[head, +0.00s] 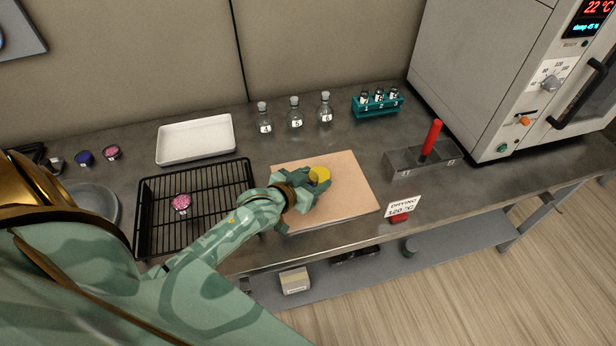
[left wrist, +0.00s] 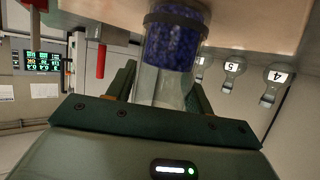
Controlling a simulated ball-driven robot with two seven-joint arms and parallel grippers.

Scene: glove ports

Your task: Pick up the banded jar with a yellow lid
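The jar's yellow lid (head: 320,175) shows in the head view, above the tan board (head: 345,188). My left gripper (head: 304,190) reaches it from the left and hides most of the body. In the left wrist view the jar (left wrist: 168,60) is clear glass with blue contents and a dark band. It lies between the two fingers of my left gripper (left wrist: 165,98), one on each side and close to the glass. I cannot tell whether they press on it, or whether the jar's base rests on the board. My right gripper is not in view.
A black wire rack (head: 150,215) with a pink-topped jar (head: 181,203) is at left, a white tray (head: 195,139) behind it. Stoppered flasks (head: 295,115) and a teal tube rack (head: 378,104) stand behind the board. A metal holder (head: 405,160) and an oven (head: 480,80) are at right.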

